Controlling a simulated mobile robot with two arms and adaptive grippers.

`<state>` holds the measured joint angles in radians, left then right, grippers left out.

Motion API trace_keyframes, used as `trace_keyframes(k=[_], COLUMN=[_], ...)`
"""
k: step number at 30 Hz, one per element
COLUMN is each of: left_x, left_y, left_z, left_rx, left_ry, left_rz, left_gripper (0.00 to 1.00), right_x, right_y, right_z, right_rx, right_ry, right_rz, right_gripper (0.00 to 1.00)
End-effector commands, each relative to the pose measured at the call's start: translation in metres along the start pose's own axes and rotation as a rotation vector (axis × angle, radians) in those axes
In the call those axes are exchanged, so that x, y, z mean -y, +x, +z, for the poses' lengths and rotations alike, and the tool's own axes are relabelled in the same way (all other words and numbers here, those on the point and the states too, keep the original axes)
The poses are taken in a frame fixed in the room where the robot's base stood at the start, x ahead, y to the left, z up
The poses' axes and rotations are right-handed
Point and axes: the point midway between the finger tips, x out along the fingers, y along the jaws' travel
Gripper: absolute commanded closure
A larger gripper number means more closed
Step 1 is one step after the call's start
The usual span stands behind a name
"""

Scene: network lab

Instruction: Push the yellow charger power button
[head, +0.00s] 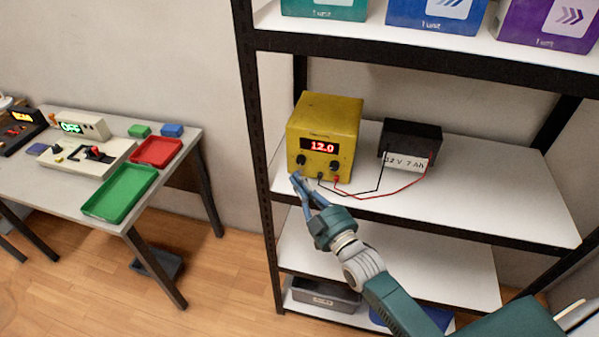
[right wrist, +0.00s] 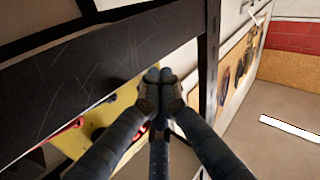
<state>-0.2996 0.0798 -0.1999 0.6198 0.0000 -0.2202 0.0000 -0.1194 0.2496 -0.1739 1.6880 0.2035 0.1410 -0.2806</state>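The yellow charger (head: 345,112) stands on the white middle shelf, its display (head: 319,147) lit red with 12.0. Two black knobs and the cable sockets show on its front. My right gripper (head: 296,178) is shut and empty, its fingertips at the lower left corner of the charger's front. I cannot tell whether they touch it. No power button can be made out; the fingertips cover that corner. In the right wrist view my right gripper's fingertips (right wrist: 158,76) are together, with part of the yellow charger (right wrist: 121,98) behind them. My left gripper is not in view.
A black 12 V 7 Ah battery (head: 412,137) stands right of the charger, joined to it by black and red cables. The dark shelf post (head: 254,130) is close left of my fingertips. A table (head: 60,195) with trays stands at the left.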

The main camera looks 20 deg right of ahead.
Motion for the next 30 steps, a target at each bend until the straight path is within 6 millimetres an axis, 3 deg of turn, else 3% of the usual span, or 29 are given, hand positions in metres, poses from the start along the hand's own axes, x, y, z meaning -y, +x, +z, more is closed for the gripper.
trace_keyframes(k=[30], left_x=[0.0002], left_y=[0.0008], left_z=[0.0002], left_rx=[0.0], left_ry=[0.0], left_rz=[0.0], left_gripper=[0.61], right_x=[-0.0067], right_y=[0.007], right_z=[0.0026], right_rx=[0.0], right_ry=[0.0], right_rz=[0.0], right_gripper=[1.0])
